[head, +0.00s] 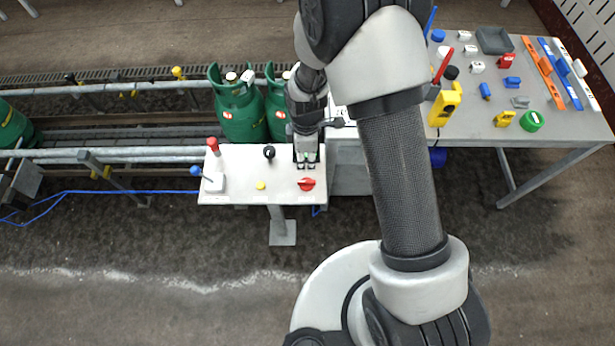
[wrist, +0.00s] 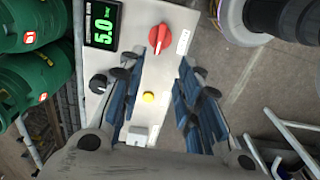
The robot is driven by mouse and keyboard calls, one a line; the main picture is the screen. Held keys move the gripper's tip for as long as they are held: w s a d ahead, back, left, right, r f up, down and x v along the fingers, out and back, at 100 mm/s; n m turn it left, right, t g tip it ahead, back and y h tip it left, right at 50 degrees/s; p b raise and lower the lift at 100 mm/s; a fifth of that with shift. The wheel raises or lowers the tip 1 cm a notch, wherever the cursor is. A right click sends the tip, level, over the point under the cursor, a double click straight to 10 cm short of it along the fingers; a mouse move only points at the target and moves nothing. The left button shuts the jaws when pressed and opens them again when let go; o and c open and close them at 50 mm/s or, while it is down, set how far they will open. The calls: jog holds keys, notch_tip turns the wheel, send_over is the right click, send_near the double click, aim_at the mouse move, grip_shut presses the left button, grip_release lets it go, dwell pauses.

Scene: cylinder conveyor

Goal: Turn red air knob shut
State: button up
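The red air knob (head: 306,184) sits on the white control panel (head: 230,160), near its front right. In the wrist view the red knob (wrist: 158,38) lies beyond my fingertips, roughly in line with the gap between them. My gripper (head: 307,164) hangs over the panel just behind the knob in the head view. In the wrist view my gripper (wrist: 155,78) is open and empty, its two blue-padded fingers spread apart. The knob is apart from the fingers. A lit green display (wrist: 103,25) reading about 5.0 is on the panel.
A black knob (wrist: 98,84) and a yellow button (wrist: 148,97) are close to my fingers. A red-topped post (head: 213,145) stands at the panel's left. Green gas cylinders (head: 240,110) stand behind it. A table with tools (head: 575,130) is at right.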

aim_at(307, 181)
notch_tip(307, 181, down, 14)
jog(key=shift+f+b, duration=0.25)
jog(key=shift+b, duration=0.9)
jog(key=shift+c, duration=0.4)
grip_shut()
